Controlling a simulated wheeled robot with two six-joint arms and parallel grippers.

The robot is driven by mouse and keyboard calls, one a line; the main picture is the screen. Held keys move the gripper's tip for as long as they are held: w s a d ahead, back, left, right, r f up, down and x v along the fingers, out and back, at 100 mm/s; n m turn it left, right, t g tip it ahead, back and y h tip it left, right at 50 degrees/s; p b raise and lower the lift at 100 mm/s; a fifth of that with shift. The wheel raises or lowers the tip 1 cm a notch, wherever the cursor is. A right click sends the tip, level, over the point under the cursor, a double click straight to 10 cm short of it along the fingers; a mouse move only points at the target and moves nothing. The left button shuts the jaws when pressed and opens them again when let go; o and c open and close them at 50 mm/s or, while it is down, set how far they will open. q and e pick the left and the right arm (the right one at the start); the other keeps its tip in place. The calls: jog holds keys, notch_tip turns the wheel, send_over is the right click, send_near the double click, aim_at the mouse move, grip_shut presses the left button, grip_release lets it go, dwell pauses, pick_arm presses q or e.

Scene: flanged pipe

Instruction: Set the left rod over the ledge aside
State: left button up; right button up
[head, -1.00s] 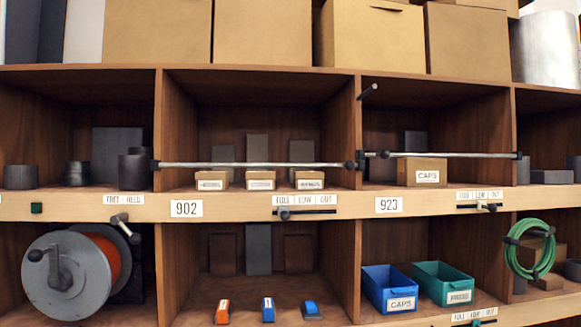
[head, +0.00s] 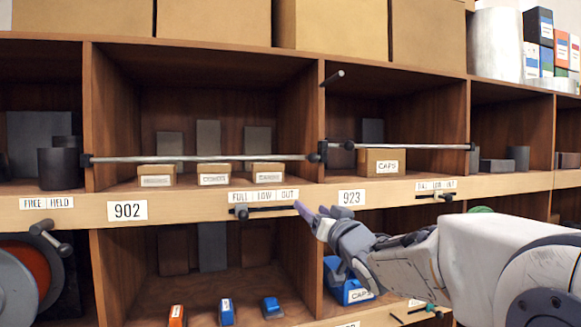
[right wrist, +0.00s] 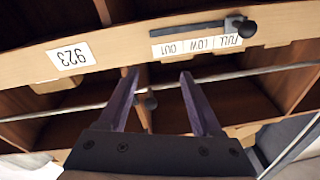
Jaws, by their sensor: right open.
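The left rod (head: 215,159) is a thin grey bar with dark ends. It lies level across the front of the bay marked 902, above the shelf ledge (head: 170,205). In the right wrist view the rod (right wrist: 250,72) runs off to the right, beyond the fingers. My right gripper (head: 308,212) is in front of the ledge, below and near the rod's right end. Its two purple fingers (right wrist: 163,95) are open, with a dark knob (right wrist: 150,103) showing between them. The gripper looks empty and apart from the rod. My left gripper is out of view.
A second rod (head: 410,147) crosses the bay marked 923. A dark slider (head: 262,210) sits on the ledge under a FULL LOW OUT label. Small labelled boxes (head: 213,175) stand behind the left rod. A post (head: 334,77) juts from the divider. A reel (head: 20,275) is lower left.

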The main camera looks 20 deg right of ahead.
aim_at(316, 160)
jog(key=s+d+r+t+y, duration=0.1)
jog(key=d+r+t, duration=0.25)
jog(key=r, duration=0.35)
jog(key=shift+n+g+y, duration=0.4)
jog(key=shift+n+g, duration=0.05)
jog(key=shift+n, duration=0.05)
jog(key=p+x, duration=0.1)
jog(key=x, duration=0.2)
jog(key=p+x, duration=0.2)
jog(key=x, duration=0.1)
jog(key=p+x, duration=0.2)
jog(key=x, duration=0.1)
jog(key=shift+s+d+r, duration=0.1)
jog(key=shift+d+r, duration=0.1)
jog(key=shift+d, duration=0.1)
jog(key=shift+w+a+r, duration=0.1)
jog(key=shift+w, duration=0.5)
grip_shut()
